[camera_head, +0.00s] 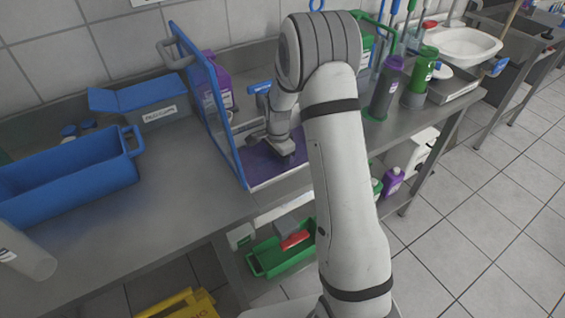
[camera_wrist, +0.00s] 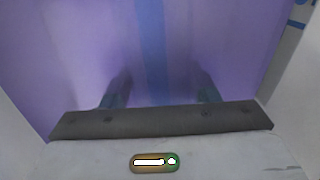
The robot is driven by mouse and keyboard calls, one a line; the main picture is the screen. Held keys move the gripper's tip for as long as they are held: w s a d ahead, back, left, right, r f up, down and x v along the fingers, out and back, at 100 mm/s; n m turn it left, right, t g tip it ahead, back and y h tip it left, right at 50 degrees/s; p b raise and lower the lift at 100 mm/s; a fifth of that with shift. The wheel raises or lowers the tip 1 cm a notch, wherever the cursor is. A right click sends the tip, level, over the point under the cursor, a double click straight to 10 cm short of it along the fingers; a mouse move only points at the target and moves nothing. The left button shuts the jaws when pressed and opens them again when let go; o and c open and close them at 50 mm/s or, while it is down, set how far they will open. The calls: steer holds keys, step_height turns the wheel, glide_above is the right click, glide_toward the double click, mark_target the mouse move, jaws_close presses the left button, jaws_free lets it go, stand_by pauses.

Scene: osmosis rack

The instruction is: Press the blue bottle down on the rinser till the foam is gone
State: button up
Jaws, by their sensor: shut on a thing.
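My gripper (camera_head: 284,147) points down low over a purple surface (camera_head: 258,167) behind a clear, blue-framed panel (camera_head: 232,125). In the wrist view my gripper (camera_wrist: 160,88) has two dark fingers standing apart. A blurred purple surface (camera_wrist: 75,75) with a blue stripe (camera_wrist: 152,45) fills the picture beyond them. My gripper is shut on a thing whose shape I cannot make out. I cannot pick out a blue bottle, the rinser or foam for sure. A blue-topped item (camera_head: 259,87) with a label stands just behind my wrist, mostly hidden.
A purple container (camera_head: 216,80) stands behind the panel. A purple-topped container (camera_head: 385,90) and a green one (camera_head: 419,75) stand right of my arm.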

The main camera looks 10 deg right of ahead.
step_height(320, 180, up, 19)
steer(key=p, duration=1)
steer(key=shift+f+p, duration=0.15)
steer(key=shift+p, duration=0.2)
stand_by(0.3)
